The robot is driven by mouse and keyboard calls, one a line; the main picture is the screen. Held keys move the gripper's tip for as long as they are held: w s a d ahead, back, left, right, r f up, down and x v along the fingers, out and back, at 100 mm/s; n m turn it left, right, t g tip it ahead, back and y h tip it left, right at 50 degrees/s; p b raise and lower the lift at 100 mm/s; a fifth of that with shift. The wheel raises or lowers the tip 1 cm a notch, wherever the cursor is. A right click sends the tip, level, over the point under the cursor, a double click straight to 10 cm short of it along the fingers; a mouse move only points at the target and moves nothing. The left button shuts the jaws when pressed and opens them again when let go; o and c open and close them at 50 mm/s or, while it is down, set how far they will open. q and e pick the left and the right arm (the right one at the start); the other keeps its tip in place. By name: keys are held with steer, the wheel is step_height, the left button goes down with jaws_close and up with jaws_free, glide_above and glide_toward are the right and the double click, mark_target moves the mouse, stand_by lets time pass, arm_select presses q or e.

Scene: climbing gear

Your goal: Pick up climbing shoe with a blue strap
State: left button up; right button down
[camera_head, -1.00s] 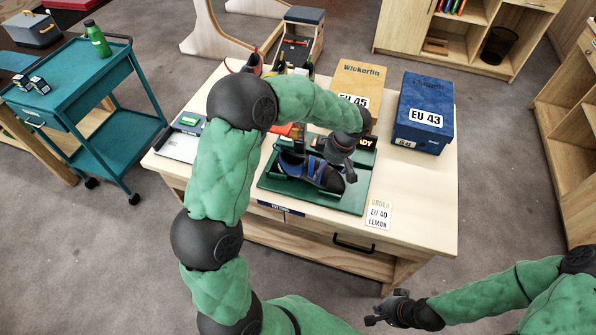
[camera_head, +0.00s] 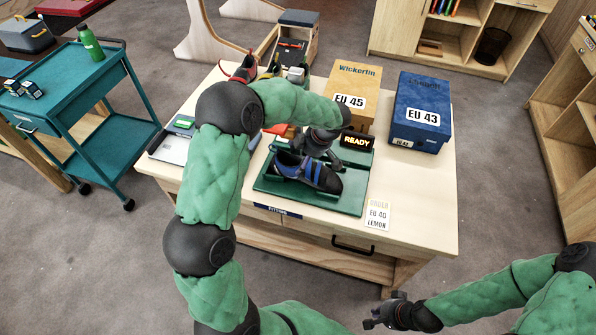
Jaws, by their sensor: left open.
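The climbing shoe with a blue strap (camera_head: 318,177) is dark with blue bands. It lies on a green fitting tray (camera_head: 342,204) near the table's front, toe to the right. My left gripper (camera_head: 311,152) is open, just behind and above the shoe's middle. Its fingertips partly overlap the shoe's upper edge, and I cannot tell if they touch it. My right gripper (camera_head: 374,323) is low at the bottom, in front of the table and away from the shoe. Its finger opening is too small to judge.
An EU 45 box (camera_head: 356,82) and a blue EU 43 box (camera_head: 422,108) stand at the back right. A READY sign (camera_head: 357,141) stands behind the tray. A red shoe (camera_head: 245,69) is at the back left. An order card (camera_head: 377,215) lies right of the tray.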

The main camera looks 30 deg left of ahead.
mark_target(300, 164)
arm_select(q)
steer(key=x, duration=0.3)
steer(key=b+x, duration=0.1)
steer(key=x, duration=0.1)
steer(key=shift+d+f, duration=0.1)
steer(key=shift+d, duration=0.25)
steer(key=c, duration=1)
steer(key=shift+c, duration=0.2)
